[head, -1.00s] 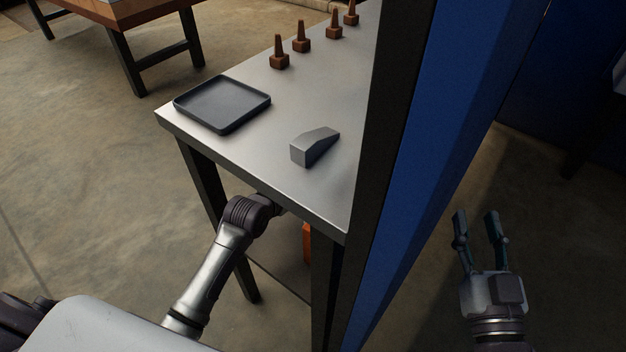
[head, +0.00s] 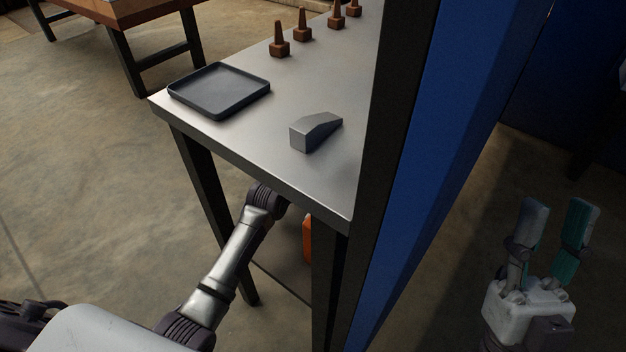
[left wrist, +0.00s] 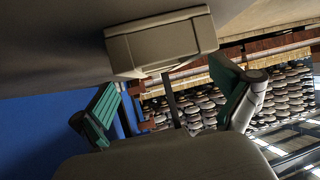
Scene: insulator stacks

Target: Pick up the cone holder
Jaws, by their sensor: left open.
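A grey wedge-shaped block (head: 315,131) lies on the metal table, right of the dark tray. Several brown cone-shaped pieces on square bases, one of them here (head: 280,40), stand in a row farther back. I cannot tell which thing is the cone holder. My left gripper is hidden in the head view, beyond the table's front edge. In the left wrist view my left gripper (left wrist: 170,108) is open and empty. That view is upside down, and the block (left wrist: 162,43) shows ahead, between and above the fingers, apart from them. My right gripper (head: 556,222) is open and empty at the right.
A shallow dark tray (head: 219,90) sits at the left end of the table (head: 237,134). A tall blue and black upright (head: 430,130) stands along the table's right side, beside my right gripper. Something orange (head: 307,240) is partly visible below the table. Open floor lies left.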

